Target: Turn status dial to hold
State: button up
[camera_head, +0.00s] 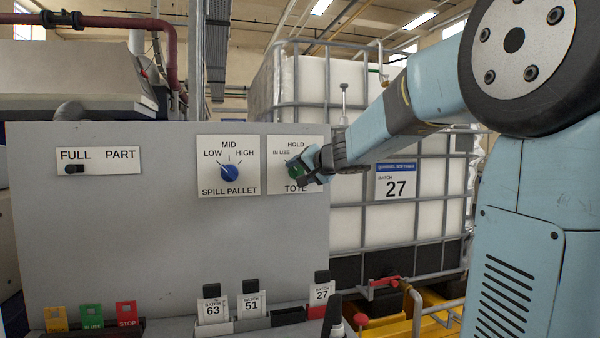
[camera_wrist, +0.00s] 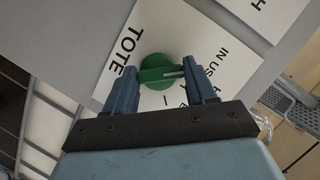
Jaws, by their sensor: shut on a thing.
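The status dial is a green round knob (camera_wrist: 157,72) on a white plate lettered TOTE, IN USE and HOLD; the plate (camera_head: 315,144) is on the grey panel in the head view. My gripper (camera_head: 303,165) reaches it from the right and covers part of the knob and plate. In the wrist view my gripper (camera_wrist: 160,76) has one finger on each side of the knob and is shut on it. The knob's pale pointer line faces right in that view, towards the IN USE lettering. The HOLD word is partly hidden by a finger there.
A blue spill pallet dial (camera_head: 229,173) sits just left on the panel (camera_head: 130,240). A FULL/PART switch (camera_head: 75,169) is farther left. Batch cards (camera_head: 212,308) and coloured tags (camera_head: 92,317) stand along the bottom. A caged white tote (camera_head: 400,80) stands behind my arm.

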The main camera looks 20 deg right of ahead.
jog(key=m, duration=0.1)
jog(key=m+y, duration=0.1)
jog(key=shift+d+f+m+t, duration=0.25)
jog(key=shift+m+t, duration=0.15)
jog(key=shift+d+f+m+t+y, duration=0.1)
jog(key=shift+m+t+y, duration=0.25)
jog(key=shift+m, duration=0.6)
jog(key=shift+f+m+t+y, duration=0.1)
jog(key=shift+m+t+y, duration=0.2)
jog(key=shift+m, duration=0.65)
jog(key=o, duration=1)
jog(key=shift+r, duration=0.1)
jog(key=shift+o, duration=0.2)
jog(key=shift+s+r, duration=0.1)
jog(key=shift+s+d, duration=0.1)
jog(key=shift+s, duration=0.2)
jog(key=v, duration=1.3)
jog(key=shift+f, duration=0.2)
